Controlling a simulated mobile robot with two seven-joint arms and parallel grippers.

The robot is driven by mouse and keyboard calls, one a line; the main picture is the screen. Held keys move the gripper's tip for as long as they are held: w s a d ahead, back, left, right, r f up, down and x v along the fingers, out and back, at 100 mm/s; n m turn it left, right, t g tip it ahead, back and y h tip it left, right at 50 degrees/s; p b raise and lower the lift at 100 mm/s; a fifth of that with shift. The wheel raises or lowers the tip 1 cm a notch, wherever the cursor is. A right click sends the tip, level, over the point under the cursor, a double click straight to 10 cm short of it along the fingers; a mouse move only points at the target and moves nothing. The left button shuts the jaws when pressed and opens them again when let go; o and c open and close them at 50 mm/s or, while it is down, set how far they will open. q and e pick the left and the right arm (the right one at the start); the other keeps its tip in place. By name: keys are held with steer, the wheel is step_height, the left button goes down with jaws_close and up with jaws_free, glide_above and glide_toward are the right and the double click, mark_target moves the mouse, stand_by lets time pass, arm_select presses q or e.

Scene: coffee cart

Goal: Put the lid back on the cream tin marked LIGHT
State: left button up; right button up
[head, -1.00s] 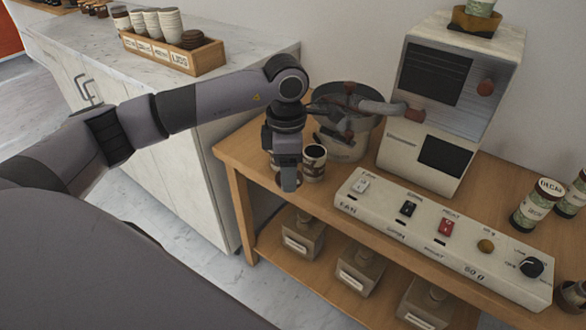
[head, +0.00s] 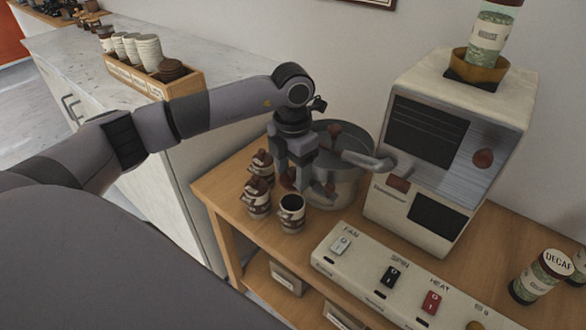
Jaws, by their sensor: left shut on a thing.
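An open cream tin (head: 291,214), dark inside, stands upright near the left end of the wooden cart. I cannot read its marking. Two similar tins with brown knobbed lids stand behind and left of it, a nearer lidded tin (head: 257,199) and a farther lidded tin (head: 262,165). My left gripper (head: 312,191) points down just behind and above the open tin, apart from its rim. It is shut on a small brown piece, which looks like the lid (head: 289,180); the fingers hide most of it. My right gripper is not in view.
A round metal pan (head: 345,180) with a stirring arm stands close behind my left gripper. A white machine (head: 445,150) and a switch panel (head: 400,275) take up the right. A wooden crate (head: 185,86) with cups sits on the left counter.

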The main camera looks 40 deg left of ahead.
arm_select(q)
steer(key=shift+s+f+b, duration=0.1)
steer(key=shift+f+b, duration=0.5)
steer(key=shift+f, duration=0.15)
step_height(320, 180, down, 3)
steer(key=shift+f+b, duration=0.15)
steer(key=shift+b, duration=1)
steer(key=shift+f+b, duration=0.45)
steer(key=shift+f, duration=0.25)
steer(key=shift+f, duration=0.2)
